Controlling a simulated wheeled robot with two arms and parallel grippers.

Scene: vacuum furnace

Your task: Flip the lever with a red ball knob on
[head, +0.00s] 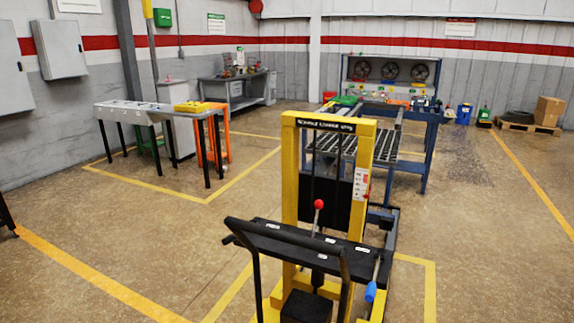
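The lever with a red ball knob (319,204) stands upright on a yellow and black lift machine (290,170) just ahead of me. Its thin metal rod runs down to the black crossbar (285,241) of the machine, and its foot is partly hidden there. A second lever with a blue grip (370,291) hangs at the right side of the crossbar. Neither of my grippers shows in the head view, and nothing touches the red knob.
A black push handle (290,240) stands in front of the lever on the near side. A blue roller table (405,150) is behind the machine. Workbenches (160,110) stand at the back left. The floor on both sides of the machine is clear.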

